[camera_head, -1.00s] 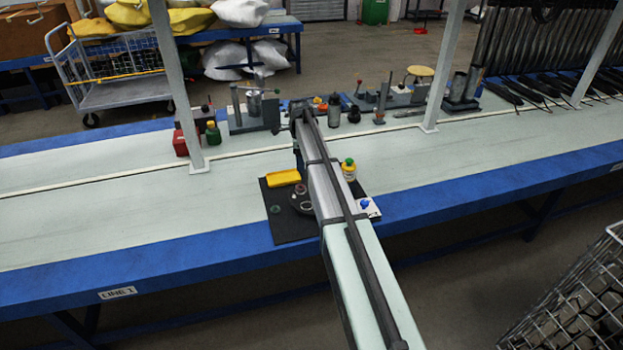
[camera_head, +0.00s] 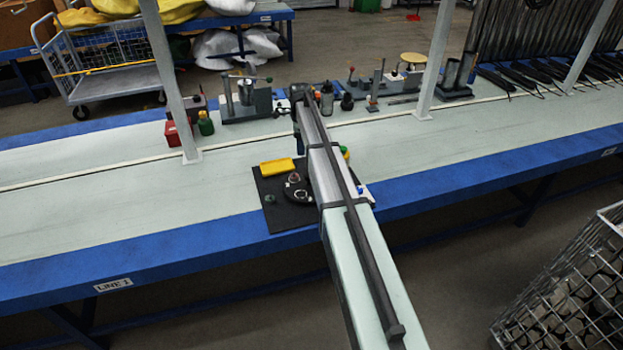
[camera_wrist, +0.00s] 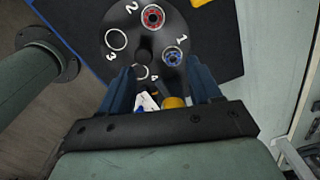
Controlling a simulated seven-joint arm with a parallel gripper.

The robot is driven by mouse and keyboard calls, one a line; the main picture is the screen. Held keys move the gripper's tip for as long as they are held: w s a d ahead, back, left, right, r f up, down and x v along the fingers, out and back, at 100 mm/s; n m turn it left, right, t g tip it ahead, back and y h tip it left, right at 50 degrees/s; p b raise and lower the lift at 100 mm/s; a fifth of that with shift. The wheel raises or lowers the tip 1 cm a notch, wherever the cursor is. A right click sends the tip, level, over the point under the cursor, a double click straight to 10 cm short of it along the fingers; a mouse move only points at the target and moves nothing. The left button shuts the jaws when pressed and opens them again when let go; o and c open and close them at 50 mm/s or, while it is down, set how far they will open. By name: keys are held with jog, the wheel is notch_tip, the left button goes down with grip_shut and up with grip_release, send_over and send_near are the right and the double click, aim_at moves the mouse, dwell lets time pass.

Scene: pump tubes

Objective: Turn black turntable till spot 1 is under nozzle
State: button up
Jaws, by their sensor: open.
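The black turntable (camera_wrist: 137,28) fills the upper middle of the wrist view, with white numerals 1, 2, 3 and 4 and a dark central knob. A red ring part (camera_wrist: 153,17) sits between numerals 2 and 1, and a blue ring part (camera_wrist: 172,57) is just below numeral 1. A white circle (camera_wrist: 116,40) near numeral 3 looks empty. Which numeral belongs to which spot is unclear. My gripper (camera_wrist: 160,86) is open, its blue fingers either side of the turntable's near edge. In the head view my arm partly covers the turntable (camera_head: 296,190). I cannot make out the nozzle.
The turntable stands on a black mat (camera_head: 273,216) with a yellow tray (camera_head: 276,167) behind it. A bottle with a green cap (camera_head: 345,152) is mostly hidden behind my arm. Fixtures and bottles line the bench's back. The bench (camera_head: 130,230) left of the mat is clear.

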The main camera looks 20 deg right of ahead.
notch_tip(320, 180, up, 2)
jog(key=s+d+r+m, duration=0.1)
jog(key=s+d, duration=0.1)
jog(key=s, duration=0.1)
jog(key=m, duration=0.5)
send_near(308, 180)
jog(key=f, duration=0.2)
jog(key=w+f, duration=0.1)
jog(key=f, duration=0.5)
jog(key=shift+w+d, duration=0.35)
jog(key=shift+w, duration=0.05)
jog(key=shift+c, duration=0.3)
grip_shut()
